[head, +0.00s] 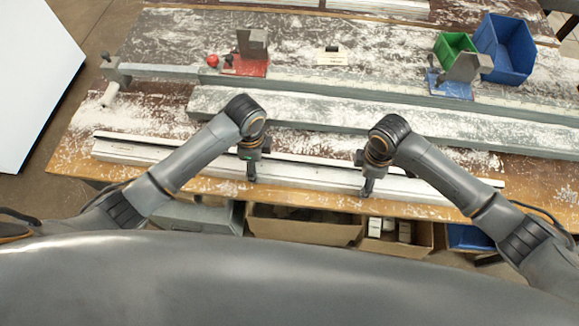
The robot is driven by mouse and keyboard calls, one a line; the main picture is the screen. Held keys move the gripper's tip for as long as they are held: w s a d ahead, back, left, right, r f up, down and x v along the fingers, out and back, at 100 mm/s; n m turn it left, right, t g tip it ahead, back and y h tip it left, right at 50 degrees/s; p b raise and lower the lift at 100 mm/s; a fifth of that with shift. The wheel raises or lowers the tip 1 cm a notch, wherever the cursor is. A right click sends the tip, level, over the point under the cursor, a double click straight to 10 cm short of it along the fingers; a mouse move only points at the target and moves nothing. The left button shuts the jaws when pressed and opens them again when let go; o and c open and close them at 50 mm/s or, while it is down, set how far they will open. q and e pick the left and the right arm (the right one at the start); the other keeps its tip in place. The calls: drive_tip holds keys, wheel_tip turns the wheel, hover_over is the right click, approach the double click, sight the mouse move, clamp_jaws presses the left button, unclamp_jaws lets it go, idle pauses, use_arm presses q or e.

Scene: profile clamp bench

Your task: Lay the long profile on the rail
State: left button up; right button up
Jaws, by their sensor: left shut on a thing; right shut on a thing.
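The long profile (310,177) is a pale, slotted metal bar lying along the front edge of the bench, roughly left to right. My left gripper (251,176) is shut on it left of its middle. My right gripper (367,190) is shut on it right of its middle. The fingertips partly hide the bar, and I cannot tell whether it is clear of the bench top. Behind it runs the long grey rail (300,108), parallel to the profile and dusted white. The profile is apart from the rail, on its near side.
A clamp with a red base (250,66) and one with a blue base (450,86) stand behind the rail. A green bin (453,47) and a blue bin (505,48) are at the back right. Cardboard boxes (305,228) sit below the front edge.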

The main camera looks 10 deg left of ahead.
use_arm(q)
drive_tip(key=shift+w+r, duration=0.1)
drive_tip(key=shift+r, duration=0.1)
use_arm(e)
drive_tip(key=shift+w+r, duration=0.1)
drive_tip(key=shift+r, duration=0.1)
